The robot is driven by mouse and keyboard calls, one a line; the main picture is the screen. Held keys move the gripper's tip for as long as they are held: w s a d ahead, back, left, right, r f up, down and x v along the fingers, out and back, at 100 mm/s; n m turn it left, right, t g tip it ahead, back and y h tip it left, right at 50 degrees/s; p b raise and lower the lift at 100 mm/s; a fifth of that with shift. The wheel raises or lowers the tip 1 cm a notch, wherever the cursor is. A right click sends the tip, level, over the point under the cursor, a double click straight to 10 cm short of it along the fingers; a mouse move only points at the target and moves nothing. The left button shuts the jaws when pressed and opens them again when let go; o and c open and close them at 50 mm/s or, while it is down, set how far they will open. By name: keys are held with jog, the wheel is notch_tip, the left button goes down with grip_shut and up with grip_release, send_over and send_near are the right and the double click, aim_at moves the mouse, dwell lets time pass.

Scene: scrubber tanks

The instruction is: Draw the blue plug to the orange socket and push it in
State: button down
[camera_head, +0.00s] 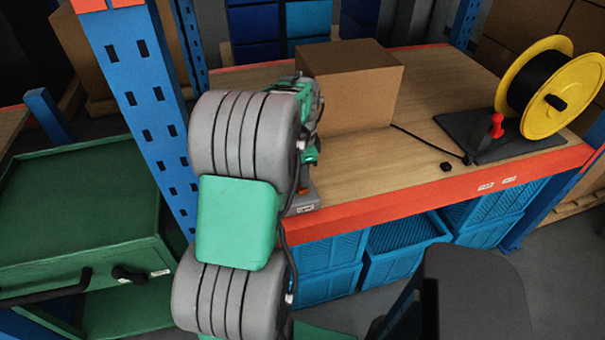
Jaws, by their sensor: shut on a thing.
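My gripper (311,152) shows only in part at the table's left end, just left of the cardboard box. My own arm covers most of it, and its fingertips are hidden. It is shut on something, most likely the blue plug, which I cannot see. A small orange part, apparently the orange socket (303,190), shows on a grey block at the table's front left edge, close below my gripper and partly behind my arm. The black cable (425,143) runs from the reel over the tabletop and disappears at the box's right bottom corner.
The cardboard box (355,90) stands on the wooden table (430,90). A yellow cable reel (565,95) on a dark base with a red-handled clamp (496,126) stands at the right. A small black piece (446,167) lies near the front. A blue rack post (145,100) rises left of my arm.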

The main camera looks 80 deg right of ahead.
jog(key=shift+w, duration=0.15)
jog(key=shift+f, duration=0.15)
dwell(0.6)
jog(key=shift+a+f+b, duration=0.1)
jog(key=shift+f+b, duration=0.3)
jog(key=shift+f, duration=0.35)
jog(key=c, duration=1.2)
grip_release()
jog(key=shift+o, duration=0.5)
jog(key=o, duration=0.4)
notch_tip(320, 180, up, 8)
jog(key=p, duration=0.6)
jog(key=shift+r, duration=0.25)
